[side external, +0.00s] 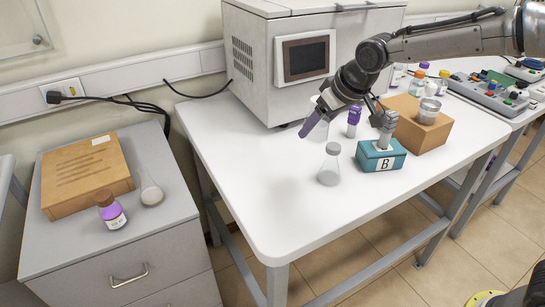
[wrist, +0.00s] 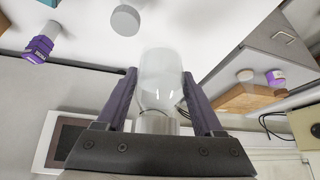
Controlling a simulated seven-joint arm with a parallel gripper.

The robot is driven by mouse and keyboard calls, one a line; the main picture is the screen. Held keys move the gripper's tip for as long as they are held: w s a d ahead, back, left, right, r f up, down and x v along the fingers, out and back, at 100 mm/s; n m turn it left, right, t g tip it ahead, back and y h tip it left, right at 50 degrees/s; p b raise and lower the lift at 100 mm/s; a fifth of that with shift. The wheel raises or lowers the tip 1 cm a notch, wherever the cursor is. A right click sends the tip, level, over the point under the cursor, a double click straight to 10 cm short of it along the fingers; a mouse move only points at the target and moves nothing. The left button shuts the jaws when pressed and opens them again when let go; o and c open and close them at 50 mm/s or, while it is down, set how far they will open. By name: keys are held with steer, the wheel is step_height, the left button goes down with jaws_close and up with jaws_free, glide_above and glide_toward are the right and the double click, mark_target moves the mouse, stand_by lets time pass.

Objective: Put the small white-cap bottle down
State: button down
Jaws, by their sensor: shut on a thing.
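My gripper (side external: 313,122) has its dark purple fingers closed around a clear, whitish bottle (wrist: 160,82), one finger on each side in the wrist view. In the side view the held bottle (side external: 321,130) is partly hidden behind the fingers and appears held above the white table (side external: 255,185), in front of the large grey machine. Its cap cannot be made out clearly. A similar clear flask-shaped bottle with a pale top (side external: 329,168) stands upright on the table, in front of my gripper and apart from it.
A purple-capped bottle (side external: 353,121) stands right of my gripper. The grey machine (side external: 262,70) is behind. The table's left front is clear. A separate cabinet (side external: 165,215) holds a wooden box and purple-labelled bottle.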

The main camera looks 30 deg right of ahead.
steer(key=shift+n, duration=0.3)
steer(key=w+a+f, duration=0.2)
steer(key=w+f, duration=0.1)
steer(key=w, duration=0.1)
steer(key=w+a+f, duration=0.2)
steer(key=w+f, duration=0.1)
steer(key=w, duration=0.1)
steer(key=w+a+f, duration=0.2)
steer(key=w+f, duration=0.1)
steer(key=w, duration=0.1)
steer(key=shift+a, duration=0.25)
steer(key=shift+x, duration=0.9)
steer(key=shift+w+a+f, duration=0.1)
steer(key=shift+w+f, duration=0.1)
steer(key=shift+f, duration=1.25)
steer(key=shift+f, duration=0.1)
jaws_free()
steer(key=shift+f, duration=0.15)
